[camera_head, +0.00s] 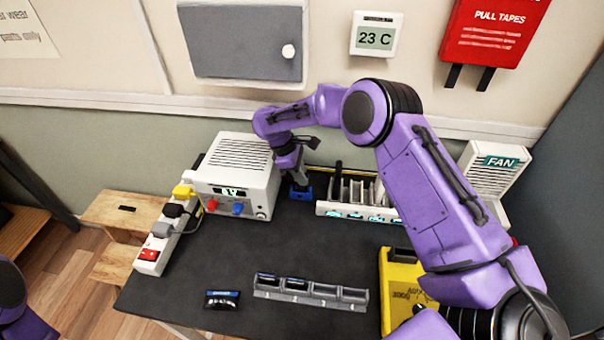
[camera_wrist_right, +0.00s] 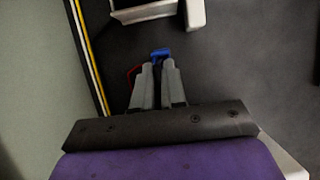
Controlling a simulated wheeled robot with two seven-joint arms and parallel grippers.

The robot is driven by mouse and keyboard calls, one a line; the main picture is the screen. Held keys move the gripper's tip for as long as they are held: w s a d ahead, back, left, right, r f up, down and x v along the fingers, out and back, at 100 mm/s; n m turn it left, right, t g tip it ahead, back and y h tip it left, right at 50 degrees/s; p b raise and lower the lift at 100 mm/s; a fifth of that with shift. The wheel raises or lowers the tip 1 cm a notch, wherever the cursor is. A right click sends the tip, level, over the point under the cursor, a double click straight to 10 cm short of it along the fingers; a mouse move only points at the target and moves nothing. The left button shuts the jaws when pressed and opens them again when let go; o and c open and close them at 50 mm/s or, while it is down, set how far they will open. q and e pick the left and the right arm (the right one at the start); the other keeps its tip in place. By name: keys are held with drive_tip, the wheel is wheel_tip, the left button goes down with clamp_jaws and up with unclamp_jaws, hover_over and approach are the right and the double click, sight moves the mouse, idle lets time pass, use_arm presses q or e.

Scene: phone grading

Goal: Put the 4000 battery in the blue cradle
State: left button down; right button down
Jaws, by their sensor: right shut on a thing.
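The blue cradle (camera_head: 300,193) stands at the back of the dark table, and its blue also shows just past my fingertips in the right wrist view (camera_wrist_right: 160,53). My right gripper (camera_head: 296,180) points down at the cradle, its fingertips at or just above it. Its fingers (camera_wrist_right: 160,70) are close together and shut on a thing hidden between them. I cannot tell whether that thing is the 4000 battery, or whether it touches the cradle. Dark batteries lie in the left slots of a grey tray (camera_head: 355,299); their labels are too small to read. My left gripper is out of view.
A dark pouch-like piece (camera_head: 222,300) lies left of the tray. A white power unit (camera_head: 237,172) stands close left of the cradle, a slotted white rack (camera_head: 337,210) close right. A yellow device (camera_head: 397,290) lies front right. The table's middle is clear.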

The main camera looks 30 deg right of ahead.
drive_tip(key=c, duration=1.1)
unclamp_jaws()
drive_tip(key=shift+r, duration=0.1)
drive_tip(key=b+v, duration=0.1)
drive_tip(key=v, duration=0.9)
drive_tip(key=shift+r+b, duration=0.2)
drive_tip(key=shift+b, duration=0.2)
